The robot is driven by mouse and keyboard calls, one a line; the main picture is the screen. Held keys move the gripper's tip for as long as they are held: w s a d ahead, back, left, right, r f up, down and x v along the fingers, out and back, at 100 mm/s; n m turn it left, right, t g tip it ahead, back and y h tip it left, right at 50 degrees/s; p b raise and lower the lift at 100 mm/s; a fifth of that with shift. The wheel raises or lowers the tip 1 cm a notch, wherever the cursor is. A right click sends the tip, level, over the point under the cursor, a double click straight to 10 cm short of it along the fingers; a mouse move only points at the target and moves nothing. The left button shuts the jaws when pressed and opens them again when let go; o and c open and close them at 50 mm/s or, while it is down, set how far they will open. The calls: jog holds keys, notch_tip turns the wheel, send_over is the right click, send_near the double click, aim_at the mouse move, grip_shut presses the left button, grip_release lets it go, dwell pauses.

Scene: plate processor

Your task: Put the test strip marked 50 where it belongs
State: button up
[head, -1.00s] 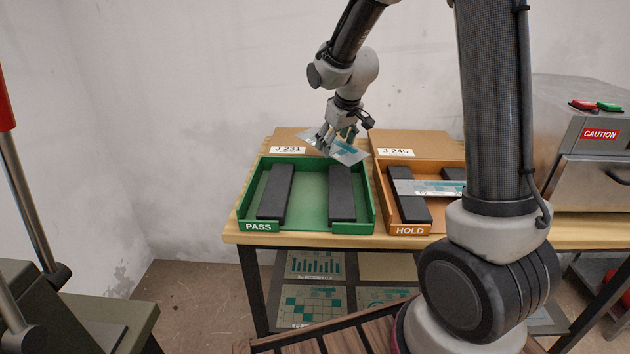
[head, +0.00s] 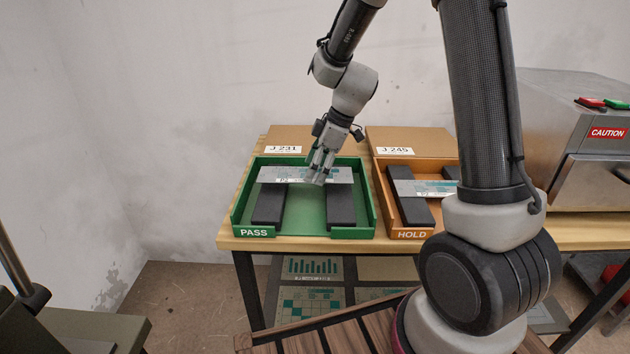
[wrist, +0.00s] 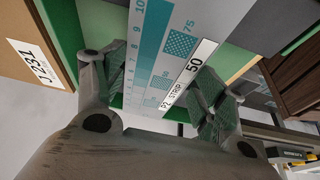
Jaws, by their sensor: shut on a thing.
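The test strip marked 50 is a grey plate with teal print (head: 280,175), and its label "P2 STRIP 50" shows in the wrist view (wrist: 190,72). It lies level across the two dark bars in the green PASS tray (head: 345,229), near the back. My gripper (head: 321,172) is shut on the strip, at its right half; the fingers (wrist: 150,98) show on either side of it in the wrist view. Whether the strip's full weight rests on the bars cannot be told.
The orange HOLD tray (head: 411,234) stands to the right with another grey-teal strip (head: 425,188) across its bars. Cards J-231 (head: 283,149) and J-245 (head: 395,151) sit behind the trays. A CAUTION-marked machine (head: 590,150) is at far right. The front of the PASS tray is clear.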

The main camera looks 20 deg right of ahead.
jog(key=shift+f, duration=1.9)
jog(key=o, duration=0.8)
jog(key=shift+c, duration=0.2)
jog(key=v, duration=1.1)
jog(key=shift+d+r, duration=0.1)
jog(key=shift+r, duration=0.05)
jog(key=s+d+r+m+t+h, duration=0.1)
jog(key=s+d+r+m, duration=0.2)
jog(key=s, duration=0.5)
jog(key=s+d+r+m+t+h, duration=0.1)
jog(key=s+d+r+m, duration=0.3)
jog(key=s, duration=0.5)
jog(key=s+d+r+m+h, duration=0.2)
jog(key=s+d+r+m, duration=0.1)
jog(key=s+m, duration=0.4)
jog(key=shift+s+d+r+t, duration=0.4)
jog(key=shift+s+r, duration=0.1)
jog(key=shift+s, duration=0.15)
